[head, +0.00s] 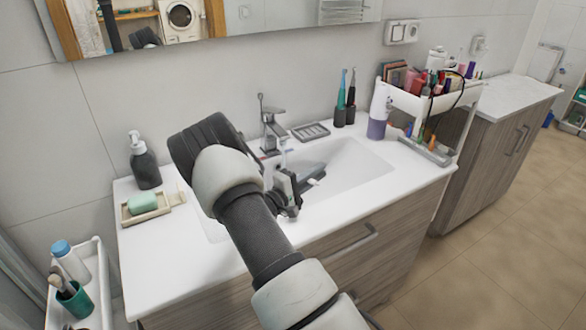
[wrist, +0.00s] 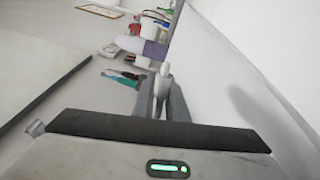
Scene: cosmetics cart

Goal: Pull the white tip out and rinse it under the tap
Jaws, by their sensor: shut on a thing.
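My gripper (head: 308,184) is over the basin, shut on the small white tip (head: 316,181). In the wrist view the tip (wrist: 161,82) sticks out between the two dark fingers (wrist: 163,100), clear of anything else. The grey tap (head: 272,128) stands at the back of the basin, behind and left of the fingers. A pale streak hangs below its spout; I cannot tell for sure whether it is running water. The white and purple bottle-shaped device (head: 377,112) stands upright on the counter to the right, apart from the gripper.
The white basin (head: 365,165) is otherwise empty. A soap dish (head: 312,131) and two toothbrushes (head: 346,98) stand behind it. A dark dispenser (head: 144,160) and a green soap (head: 142,203) are on the left. A loaded white cart (head: 412,103) stands right. My arm hides the basin's left part.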

